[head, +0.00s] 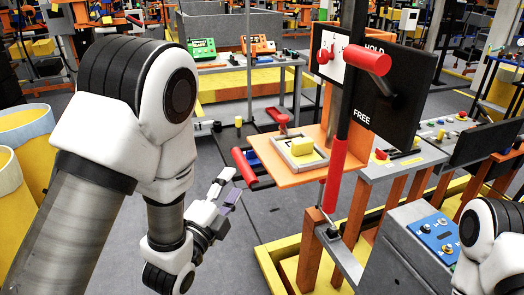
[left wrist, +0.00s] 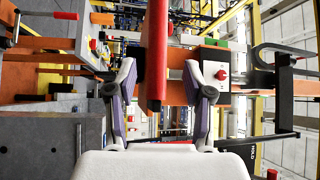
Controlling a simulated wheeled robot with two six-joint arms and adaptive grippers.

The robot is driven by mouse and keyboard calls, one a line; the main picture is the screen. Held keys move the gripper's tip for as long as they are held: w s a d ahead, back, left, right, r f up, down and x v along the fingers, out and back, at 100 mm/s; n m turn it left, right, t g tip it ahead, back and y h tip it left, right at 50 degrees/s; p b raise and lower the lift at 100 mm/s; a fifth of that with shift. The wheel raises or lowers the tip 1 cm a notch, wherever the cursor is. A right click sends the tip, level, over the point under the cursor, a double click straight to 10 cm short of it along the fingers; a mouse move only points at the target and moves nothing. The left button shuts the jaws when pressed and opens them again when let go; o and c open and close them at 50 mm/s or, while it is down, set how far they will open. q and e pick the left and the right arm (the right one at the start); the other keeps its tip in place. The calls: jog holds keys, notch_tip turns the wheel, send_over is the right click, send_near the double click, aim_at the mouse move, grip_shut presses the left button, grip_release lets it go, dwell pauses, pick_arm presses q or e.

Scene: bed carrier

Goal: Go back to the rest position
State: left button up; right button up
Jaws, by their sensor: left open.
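My left gripper (head: 231,185) is open and empty, in front of the orange carrier plate in the head view. Its two grey and purple fingers stand apart. A red handle (head: 244,167) at the plate's left edge is just beyond the fingertips. In the left wrist view a red bar (left wrist: 156,75) shows between the two fingers, with no finger visibly closed on it. The depth gap is hard to tell. The orange plate (head: 260,156) bears a grey tray (head: 287,157) with a yellow block (head: 301,145). My right gripper is outside the views.
A black board (head: 391,108) marked HOLD and FREE stands behind a black post with a long red grip (head: 334,175). A grey control box (head: 412,240) is at lower right. Yellow bins (head: 28,125) stand at left. Grey floor (head: 222,262) is open below my left gripper.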

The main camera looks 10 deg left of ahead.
pick_arm(q)
jog(key=s+a+f+n+g+y, duration=0.1)
jog(key=s+a+f+n+g, duration=0.2)
jog(key=f, duration=0.7)
jog(key=s+f+n+g+y, duration=0.15)
jog(key=s+f+g, duration=0.3)
jog(key=f, duration=0.55)
jog(key=s+a+f+n+g+y, duration=0.1)
jog(key=s+a+f+n+g, duration=0.2)
jog(key=f, duration=0.7)
jog(key=s+f+n+g, duration=0.4)
jog(key=s+n, duration=0.2)
jog(key=s, duration=0.2)
jog(key=s+f+n+g, duration=0.4)
jog(key=s+n, duration=0.1)
jog(key=s, duration=0.4)
jog(key=shift+s+f+n+g, duration=0.25)
jog(key=shift+f+n+g, duration=0.05)
jog(key=shift+n+g, duration=0.05)
jog(key=shift+a, duration=0.1)
